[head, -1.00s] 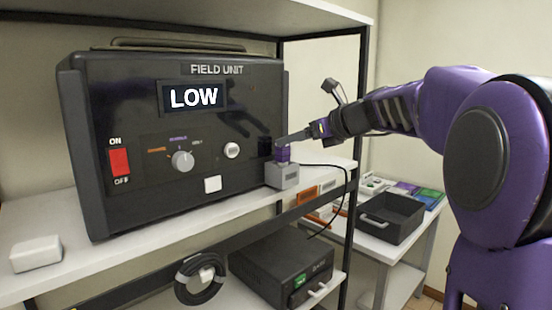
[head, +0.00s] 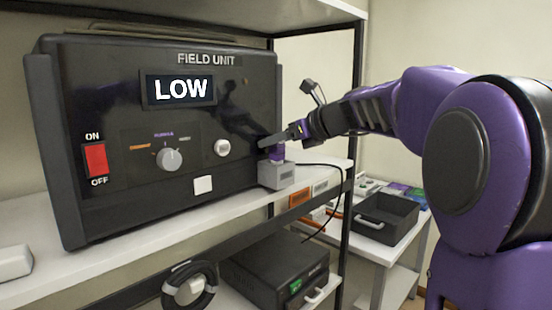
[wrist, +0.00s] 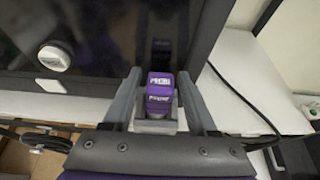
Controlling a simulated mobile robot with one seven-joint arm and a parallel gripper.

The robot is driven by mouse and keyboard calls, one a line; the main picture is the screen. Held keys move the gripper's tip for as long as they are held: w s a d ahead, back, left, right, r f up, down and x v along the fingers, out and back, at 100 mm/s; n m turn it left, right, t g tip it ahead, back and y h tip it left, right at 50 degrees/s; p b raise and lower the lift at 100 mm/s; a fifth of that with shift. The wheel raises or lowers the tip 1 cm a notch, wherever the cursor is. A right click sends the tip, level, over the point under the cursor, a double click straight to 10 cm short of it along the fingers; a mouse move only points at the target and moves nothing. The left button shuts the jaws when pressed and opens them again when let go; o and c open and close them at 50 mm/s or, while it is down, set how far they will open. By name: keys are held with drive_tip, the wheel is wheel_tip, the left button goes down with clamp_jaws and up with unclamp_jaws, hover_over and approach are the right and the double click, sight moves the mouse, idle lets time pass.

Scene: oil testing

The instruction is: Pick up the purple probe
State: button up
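The purple probe (head: 277,153) stands upright in a grey holder block (head: 277,176) on the shelf, at the right end of the black unit. Part of it is hidden behind my gripper in the head view. My gripper (head: 270,142) reaches in from the right at the probe's top. In the wrist view, the probe's labelled purple top (wrist: 160,93) lies between the two grey fingers of my gripper (wrist: 159,80). The fingers are apart, one on each side, with a narrow gap visible beside the probe.
The black field unit (head: 110,190) reading LOW stands close behind and left of the probe. A black cable (head: 325,166) runs right from the holder area. A black shelf post (head: 354,130) stands to the right. A dark tray (head: 387,222) sits on the side table.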

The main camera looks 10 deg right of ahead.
clamp_jaws()
drive_tip(key=shift+r, duration=0.1)
